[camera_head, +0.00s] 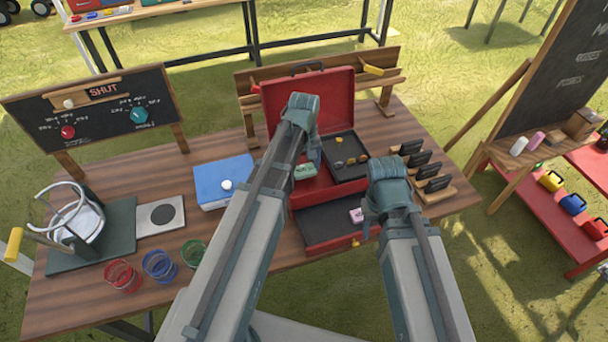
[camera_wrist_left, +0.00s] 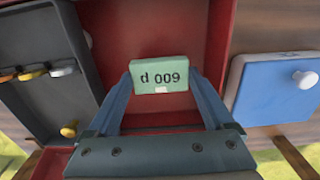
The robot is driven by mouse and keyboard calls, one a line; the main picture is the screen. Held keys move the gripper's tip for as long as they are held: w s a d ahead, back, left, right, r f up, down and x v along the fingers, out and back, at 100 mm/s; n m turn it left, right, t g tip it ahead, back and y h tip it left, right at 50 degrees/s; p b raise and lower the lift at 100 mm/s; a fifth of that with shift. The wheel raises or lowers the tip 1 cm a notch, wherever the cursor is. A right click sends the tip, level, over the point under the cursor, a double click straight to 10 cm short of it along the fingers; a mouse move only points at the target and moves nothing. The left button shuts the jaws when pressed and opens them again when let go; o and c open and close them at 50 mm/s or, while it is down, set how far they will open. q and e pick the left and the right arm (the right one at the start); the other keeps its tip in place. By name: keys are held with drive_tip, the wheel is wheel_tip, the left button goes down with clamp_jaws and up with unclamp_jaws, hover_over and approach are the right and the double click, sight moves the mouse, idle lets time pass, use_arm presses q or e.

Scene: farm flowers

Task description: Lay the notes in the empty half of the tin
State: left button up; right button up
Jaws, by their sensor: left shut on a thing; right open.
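My left gripper (camera_wrist_left: 162,88) is shut on a green block of notes marked "d 009" (camera_wrist_left: 160,74). In the head view the notes (camera_head: 305,172) are over the empty red half of the tin (camera_head: 306,190). I cannot tell whether they touch its floor. The tin's red lid (camera_head: 330,100) stands open. A dark tray (camera_head: 346,172) with several coins fills the tin's right half; it also shows in the left wrist view (camera_wrist_left: 45,105). My right gripper (camera_head: 367,230) is open near the lower drawer (camera_head: 318,232); its fingers are partly hidden. A pink block (camera_head: 356,215) lies in that drawer.
A blue box (camera_head: 222,178) with a white knob stands left of the tin. Red, blue and green wire cups (camera_head: 122,276) stand at front left. A wooden rack (camera_head: 436,192) with dark pieces is to the right. A chalkboard (camera_head: 95,112) stands behind left.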

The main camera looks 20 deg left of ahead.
sight(304, 169)
use_arm(q)
drive_tip(key=shift+f+b, duration=0.85)
drive_tip(key=shift+f, duration=0.5)
drive_tip(key=shift+f, duration=0.15)
drive_tip(key=o, duration=1.2)
wheel_tip(304, 169, up, 12)
drive_tip(key=r+p, duration=0.1)
drive_tip(key=p, duration=1.1)
drive_tip(key=s+d+m, duration=0.3)
drive_tip(key=s, duration=0.2)
drive_tip(key=s+d+m, duration=0.4)
drive_tip(key=s, duration=0.1)
drive_tip(key=s+d+m+y, duration=0.1)
drive_tip(key=s+d+m, duration=0.2)
drive_tip(key=s, duration=0.3)
drive_tip(key=shift+d+f+m, duration=0.25)
drive_tip(key=shift+d+m, duration=0.05)
drive_tip(key=shift+d, duration=0.4)
